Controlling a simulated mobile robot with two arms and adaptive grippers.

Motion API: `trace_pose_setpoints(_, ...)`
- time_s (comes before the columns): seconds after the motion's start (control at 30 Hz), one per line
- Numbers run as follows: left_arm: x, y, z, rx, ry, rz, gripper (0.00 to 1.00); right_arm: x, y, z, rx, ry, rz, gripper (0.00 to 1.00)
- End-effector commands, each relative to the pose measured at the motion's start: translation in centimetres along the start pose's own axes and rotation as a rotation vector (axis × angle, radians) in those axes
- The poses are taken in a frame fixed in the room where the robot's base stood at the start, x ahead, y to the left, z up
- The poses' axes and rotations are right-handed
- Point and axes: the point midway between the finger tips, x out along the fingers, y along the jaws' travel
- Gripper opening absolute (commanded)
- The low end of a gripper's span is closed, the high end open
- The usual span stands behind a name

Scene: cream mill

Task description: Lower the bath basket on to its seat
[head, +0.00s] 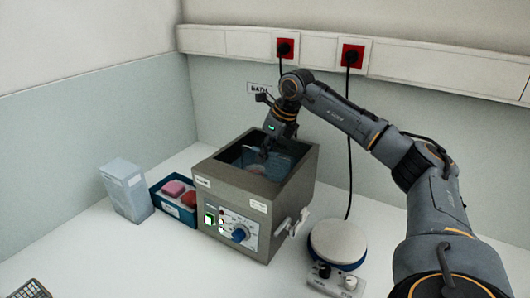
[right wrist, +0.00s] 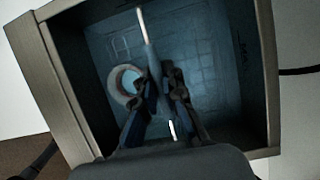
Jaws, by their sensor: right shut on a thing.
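The bath (head: 240,205) is a grey box with an open top, standing on the white bench. My right gripper (head: 266,148) reaches down into its opening from above. In the right wrist view the gripper (right wrist: 160,82) is shut on a pale upright bar (right wrist: 145,32), which looks like the bath basket's handle. Faint grid lines below, inside the dark bath, may be the basket; its edges and whether it touches its seat cannot be told. A white ring with a light blue middle (right wrist: 126,82) shows beside the fingers. My left gripper is out of view.
A blue tray (head: 178,212) with red and pink items and a pale clear box (head: 126,190) stand left of the bath. A round-topped device (head: 337,243) stands at its right front. A black cable (head: 349,150) hangs behind. Front-left bench is mostly clear.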

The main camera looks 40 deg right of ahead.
Motion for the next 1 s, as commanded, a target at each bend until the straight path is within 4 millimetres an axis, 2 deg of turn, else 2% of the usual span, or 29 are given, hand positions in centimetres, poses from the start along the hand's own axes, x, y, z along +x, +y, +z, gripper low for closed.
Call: trace_pose_setpoints(1.0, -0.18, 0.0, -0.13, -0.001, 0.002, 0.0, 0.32, 0.39, 0.04, -0.1, 0.0, -0.003, 0.0, 0.0)
